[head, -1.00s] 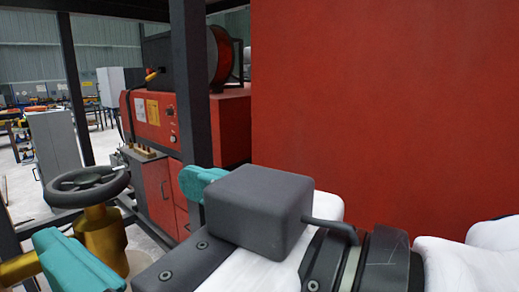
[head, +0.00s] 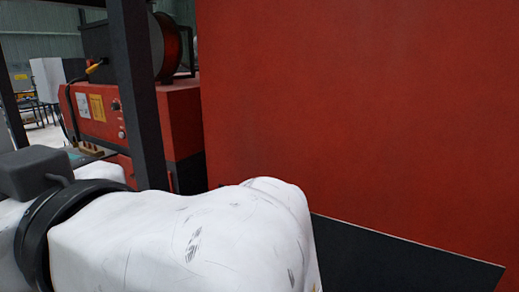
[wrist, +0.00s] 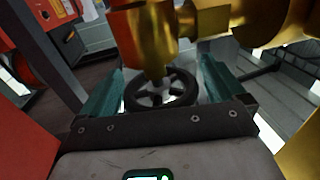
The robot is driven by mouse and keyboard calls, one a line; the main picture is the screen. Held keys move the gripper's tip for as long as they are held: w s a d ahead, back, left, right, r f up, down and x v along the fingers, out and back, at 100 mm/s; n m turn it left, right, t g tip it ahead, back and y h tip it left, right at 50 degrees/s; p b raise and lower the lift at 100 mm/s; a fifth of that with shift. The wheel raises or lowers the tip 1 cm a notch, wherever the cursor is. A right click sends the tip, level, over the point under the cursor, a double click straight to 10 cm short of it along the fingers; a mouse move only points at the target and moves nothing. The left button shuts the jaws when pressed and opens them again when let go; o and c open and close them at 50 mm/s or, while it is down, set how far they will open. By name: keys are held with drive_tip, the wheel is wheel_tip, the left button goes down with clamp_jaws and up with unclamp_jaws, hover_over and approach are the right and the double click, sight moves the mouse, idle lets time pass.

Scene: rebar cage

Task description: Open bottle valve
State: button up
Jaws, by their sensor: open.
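The valve's dark round handwheel (wrist: 190,88) shows in the middle of the wrist view, with spokes. Its brass valve body (wrist: 145,40) is above it in that picture. My gripper (wrist: 160,78) is open, with one teal finger on the left and one on the right of the wheel. The wheel lies between the fingers in the picture; I cannot tell how deep it is or whether they touch it.
A large red panel (head: 360,110) fills the right of the head view, close to my arm. A dark upright post (head: 135,90) stands left of it. Behind it is a red machine (head: 180,120) with a reel. A brass cylinder (wrist: 302,150) is at the wrist view's lower right.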

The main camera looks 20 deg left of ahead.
drive_tip(key=shift+c, duration=0.2)
drive_tip(key=c, duration=1)
drive_tip(key=shift+n+g, duration=0.3)
drive_tip(key=shift+g, duration=0.2)
